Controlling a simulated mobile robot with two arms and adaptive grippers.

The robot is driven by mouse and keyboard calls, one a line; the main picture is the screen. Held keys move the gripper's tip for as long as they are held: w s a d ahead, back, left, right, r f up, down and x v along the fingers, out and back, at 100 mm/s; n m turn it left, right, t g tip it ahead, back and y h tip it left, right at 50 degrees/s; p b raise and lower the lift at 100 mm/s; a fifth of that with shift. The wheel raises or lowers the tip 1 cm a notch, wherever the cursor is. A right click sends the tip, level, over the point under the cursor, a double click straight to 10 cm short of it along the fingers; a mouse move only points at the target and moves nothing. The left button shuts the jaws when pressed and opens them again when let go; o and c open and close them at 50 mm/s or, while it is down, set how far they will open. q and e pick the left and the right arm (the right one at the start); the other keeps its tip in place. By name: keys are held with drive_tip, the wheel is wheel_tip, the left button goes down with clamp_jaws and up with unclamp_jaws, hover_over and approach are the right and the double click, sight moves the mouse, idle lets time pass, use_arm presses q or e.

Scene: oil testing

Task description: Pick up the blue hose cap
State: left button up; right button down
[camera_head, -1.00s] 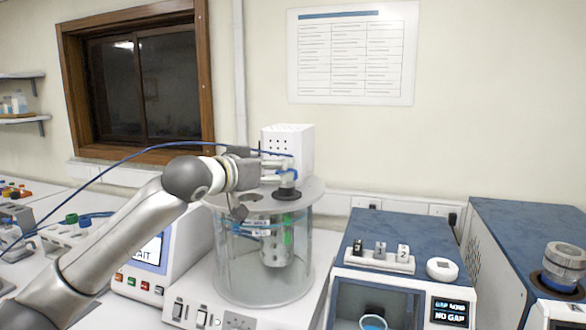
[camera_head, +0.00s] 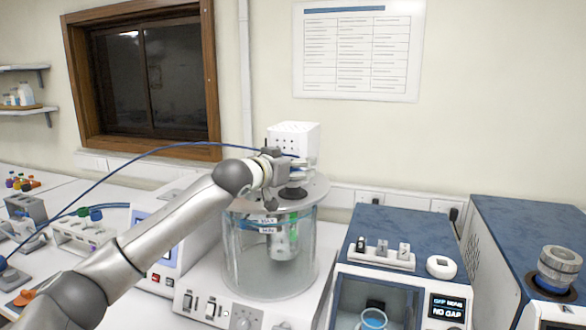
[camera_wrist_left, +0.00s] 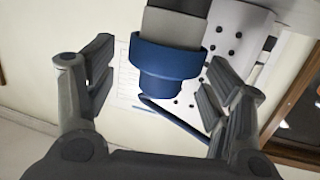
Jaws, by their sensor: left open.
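The blue hose cap (camera_wrist_left: 165,62) shows in the left wrist view as a stepped blue piece on a grey cylinder, between the spread fingers of my left gripper (camera_wrist_left: 150,85). Both fingers are apart from it in that picture. In the head view my left gripper (camera_head: 290,168) is at the top of the glass vessel (camera_head: 262,260), in front of the white perforated box. It hides the cap there. The left gripper is open and empty. My right gripper is in neither view.
A blue hose (camera_head: 130,158) arcs over my left arm to near the gripper. The white perforated box (camera_head: 293,140) stands close behind it. A blue-topped machine (camera_head: 405,232) is to the right, and a rack (camera_head: 85,235) is on the left.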

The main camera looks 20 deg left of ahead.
use_arm(q)
drive_tip(key=shift+s, duration=0.15)
drive_tip(key=c, duration=1)
drive_tip(key=shift+c, duration=0.5)
drive_tip(key=shift+r, duration=0.15)
